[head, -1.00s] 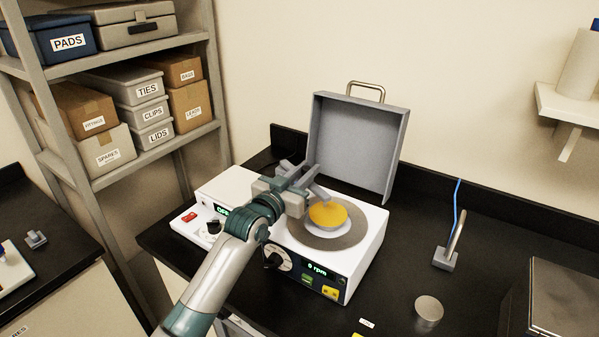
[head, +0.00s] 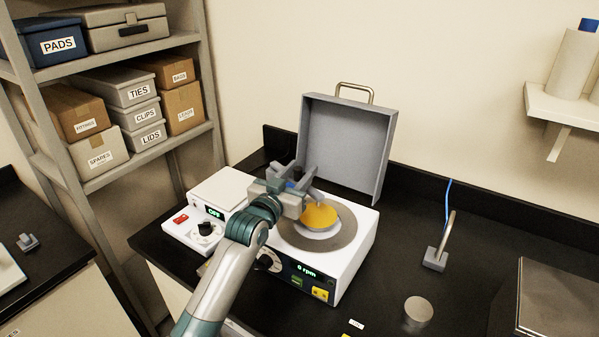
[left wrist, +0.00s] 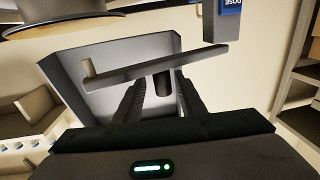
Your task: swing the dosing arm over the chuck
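The chuck, a grey round plate (head: 345,238) on a white machine, carries an orange-yellow disc (head: 320,214) at its middle. My left gripper (head: 299,178) is at the chuck's back left and partly hides the dosing arm. In the left wrist view the dosing arm is a grey bar (left wrist: 135,66) running across beyond my fingertips, with a post (left wrist: 221,25) labelled DOSE at its right end. A dark peg (left wrist: 163,83) on the bar stands between my two fingers (left wrist: 162,92), with gaps visible on both sides. My right gripper is not in view.
The machine's grey lid (head: 345,148) stands open behind the chuck. A metal stand (head: 437,252) with a blue cable, a round metal piece (head: 418,309) and a grey box (head: 560,300) are to the right. The black bench (head: 385,285) is clear between them.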

